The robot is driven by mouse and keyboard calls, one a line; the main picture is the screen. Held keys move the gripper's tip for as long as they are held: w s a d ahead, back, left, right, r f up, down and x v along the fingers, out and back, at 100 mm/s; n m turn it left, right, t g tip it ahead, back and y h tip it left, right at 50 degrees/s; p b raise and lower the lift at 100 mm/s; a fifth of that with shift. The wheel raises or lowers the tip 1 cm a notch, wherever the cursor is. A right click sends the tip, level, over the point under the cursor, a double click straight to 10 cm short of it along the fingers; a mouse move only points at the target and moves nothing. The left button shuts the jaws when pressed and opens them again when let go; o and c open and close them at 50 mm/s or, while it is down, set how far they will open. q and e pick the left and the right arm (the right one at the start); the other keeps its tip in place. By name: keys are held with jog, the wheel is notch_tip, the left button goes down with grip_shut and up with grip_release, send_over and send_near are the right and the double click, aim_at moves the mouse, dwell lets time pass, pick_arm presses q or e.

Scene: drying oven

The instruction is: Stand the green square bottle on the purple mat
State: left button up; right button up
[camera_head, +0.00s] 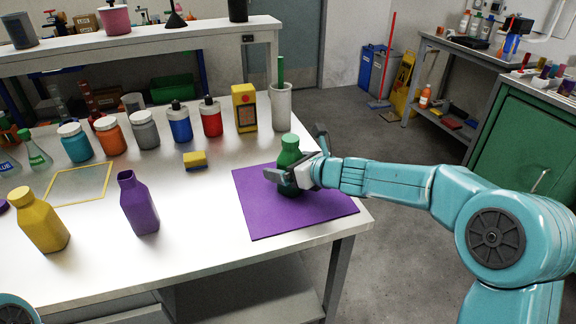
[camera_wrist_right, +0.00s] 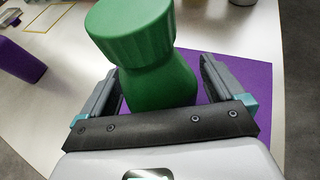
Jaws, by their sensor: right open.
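The green square bottle (camera_head: 288,153) stands upright on the purple mat (camera_head: 262,211) at the table's right side. The mat lies flat and also shows in the right wrist view (camera_wrist_right: 262,90). My right gripper (camera_head: 295,172) is open around the bottle, with one finger on each side. In the right wrist view the bottle (camera_wrist_right: 150,60) stands between the two fingers (camera_wrist_right: 160,95), its green cap towards the camera. The bottle's base is partly hidden by the gripper in the head view. My left gripper is not in view.
A purple bottle (camera_head: 138,205) and a yellow bottle (camera_head: 40,222) stand to the left. Jars, red and blue bottles, a yellow box (camera_head: 244,108) and a white cylinder (camera_head: 280,106) line the back. The table between purple bottle and mat is clear.

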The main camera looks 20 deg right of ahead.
jog(key=shift+r, duration=0.1)
jog(key=shift+s+d+r, duration=0.15)
jog(key=p+v, duration=0.1)
jog(key=v, duration=1)
jog(key=shift+s+p, duration=0.25)
jog(key=shift+p, duration=0.1)
